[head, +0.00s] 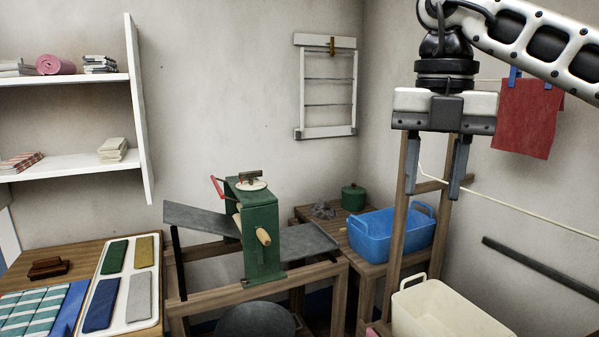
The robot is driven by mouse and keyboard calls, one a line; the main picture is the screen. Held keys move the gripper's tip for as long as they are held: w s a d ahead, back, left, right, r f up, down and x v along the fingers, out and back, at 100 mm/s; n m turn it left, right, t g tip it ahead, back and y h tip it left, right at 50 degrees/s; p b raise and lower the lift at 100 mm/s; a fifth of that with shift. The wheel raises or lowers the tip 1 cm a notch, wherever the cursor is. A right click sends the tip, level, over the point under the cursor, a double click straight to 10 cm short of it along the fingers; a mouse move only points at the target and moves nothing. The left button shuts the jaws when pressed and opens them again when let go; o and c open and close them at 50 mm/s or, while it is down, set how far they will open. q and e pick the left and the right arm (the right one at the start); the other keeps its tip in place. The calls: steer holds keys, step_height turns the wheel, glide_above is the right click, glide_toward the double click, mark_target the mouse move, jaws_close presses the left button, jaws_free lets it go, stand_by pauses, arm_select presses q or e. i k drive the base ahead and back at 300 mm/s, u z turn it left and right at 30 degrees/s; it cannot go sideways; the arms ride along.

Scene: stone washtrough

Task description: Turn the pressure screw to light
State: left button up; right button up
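The green mangle (262,258) stands on a wooden frame in the middle of the view. The pressure screw (250,174), a small brownish crossbar, sits on its top above a round pale dial (252,185). The dial markings are too small to read, so its setting cannot be told. A red handle (217,187) sticks out at the upper left of the mangle. My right gripper (433,188) hangs pointing down, to the right of the mangle and well apart from it. Its fingers are spread and nothing is between them. My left gripper is not in view.
A grey sloping board (203,219) lies left of the mangle. A blue tub (385,236) and green pot (353,197) stand on a table behind. A cream tub (445,312) is at lower right. A clothesline holds a red cloth (527,115). Air above the mangle is clear.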

mark_target(250, 175)
steer(key=z, duration=1.15)
steer(key=i, duration=0.4)
steer(key=u, duration=1.2)
steer(key=i, duration=1.55)
steer(key=u, duration=1.5)
steer(key=i, duration=0.2)
steer(key=z, duration=0.1)
